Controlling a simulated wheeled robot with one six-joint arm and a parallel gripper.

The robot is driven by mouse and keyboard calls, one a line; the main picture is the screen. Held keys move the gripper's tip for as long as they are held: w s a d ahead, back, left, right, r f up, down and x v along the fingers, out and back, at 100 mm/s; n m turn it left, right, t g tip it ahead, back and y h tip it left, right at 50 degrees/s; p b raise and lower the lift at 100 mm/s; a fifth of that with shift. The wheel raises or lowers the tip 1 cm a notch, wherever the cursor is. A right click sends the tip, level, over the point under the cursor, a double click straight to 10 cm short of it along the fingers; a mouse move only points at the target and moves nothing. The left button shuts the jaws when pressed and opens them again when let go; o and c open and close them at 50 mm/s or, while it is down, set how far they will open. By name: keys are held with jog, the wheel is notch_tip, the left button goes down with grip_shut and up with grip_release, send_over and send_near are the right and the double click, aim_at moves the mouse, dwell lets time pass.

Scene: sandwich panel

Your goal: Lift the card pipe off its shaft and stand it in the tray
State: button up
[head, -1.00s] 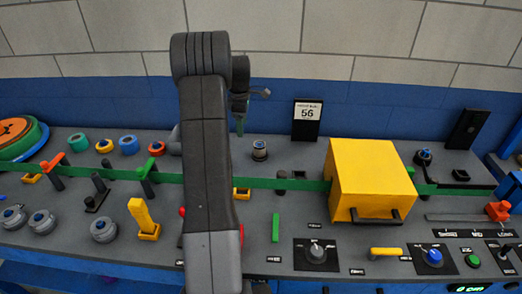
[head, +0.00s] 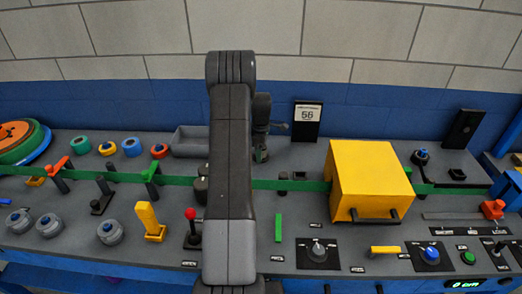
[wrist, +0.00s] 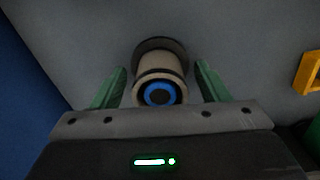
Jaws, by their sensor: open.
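The card pipe (wrist: 160,66) is a beige cylinder on a round dark base in the wrist view. A blue ring with a dark centre shows at its near end. My gripper (wrist: 160,85) is open, with one green finger on each side of the pipe and a gap to each. In the head view my gripper (head: 261,153) is low over the panel and hides the pipe. The grey tray (head: 178,140) lies left of my gripper at the back of the panel, its right part hidden by my arm. No pipe shows in its visible part.
A green strip (head: 292,185) runs across the panel in front of my gripper. Coloured rings (head: 131,147) lie left of the tray. A red-topped lever (head: 190,214) stands front left.

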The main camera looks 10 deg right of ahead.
jog(key=c, duration=1.1)
jog(key=shift+r+b, duration=1.05)
jog(key=shift+r, duration=4)
